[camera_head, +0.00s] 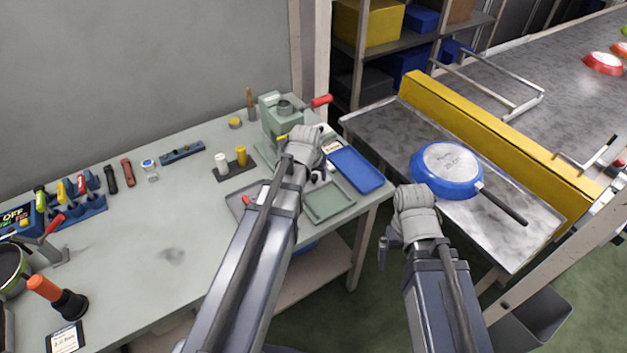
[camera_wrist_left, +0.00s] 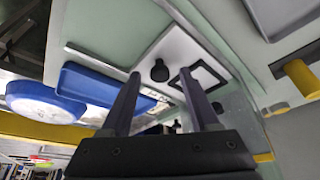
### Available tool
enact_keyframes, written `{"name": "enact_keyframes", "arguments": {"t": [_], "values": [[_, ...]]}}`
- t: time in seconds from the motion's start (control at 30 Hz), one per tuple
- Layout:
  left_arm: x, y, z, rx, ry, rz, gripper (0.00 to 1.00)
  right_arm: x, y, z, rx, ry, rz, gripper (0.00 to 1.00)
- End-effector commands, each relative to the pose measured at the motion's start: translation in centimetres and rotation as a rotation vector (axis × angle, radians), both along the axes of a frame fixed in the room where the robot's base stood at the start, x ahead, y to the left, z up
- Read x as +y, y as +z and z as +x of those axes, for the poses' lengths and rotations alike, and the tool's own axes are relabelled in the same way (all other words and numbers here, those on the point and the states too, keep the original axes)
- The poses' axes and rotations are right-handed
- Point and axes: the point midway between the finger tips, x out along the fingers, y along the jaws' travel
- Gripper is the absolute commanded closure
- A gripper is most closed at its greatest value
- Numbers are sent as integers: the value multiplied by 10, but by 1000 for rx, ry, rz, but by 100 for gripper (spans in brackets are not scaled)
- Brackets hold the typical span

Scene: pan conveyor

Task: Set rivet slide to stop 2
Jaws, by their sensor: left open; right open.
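A green press (camera_head: 284,122) with a red-tipped lever stands at the back right of the workbench. My left gripper (camera_head: 312,146) is in front of its base and hides much of it in the head view. In the left wrist view, my left gripper (camera_wrist_left: 161,74) is open. A small black knob (camera_wrist_left: 160,70) on a pale plate (camera_wrist_left: 180,45) shows between its fingertips; I cannot tell whether they touch it. A black square frame (camera_wrist_left: 208,76) lies beside the knob. I cannot make out stop marks. My right gripper (camera_head: 414,200) is open and empty, near the metal side table.
A blue tray (camera_head: 356,168) and a green tray (camera_head: 328,203) lie near the press. A dark stand (camera_head: 232,170) holds a white and a yellow cylinder. A blue pan (camera_head: 447,170) sits on the metal table, beside a yellow barrier (camera_head: 490,130).

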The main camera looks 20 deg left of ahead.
Motion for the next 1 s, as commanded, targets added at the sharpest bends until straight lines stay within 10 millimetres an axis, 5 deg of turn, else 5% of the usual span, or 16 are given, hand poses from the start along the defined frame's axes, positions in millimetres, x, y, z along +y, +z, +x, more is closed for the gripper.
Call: {"name": "enact_keyframes", "arguments": {"t": [0.27,0.8,1.0], "values": [[0,-1,1,0,0,0,38,0,-1,0,0,0,0,0],[0,-1,1,0,0,0,99,0,-1,0,0,0,0,0],[0,-1,1,0,0,0,100,0,-1,0,0,0,0,0]]}}
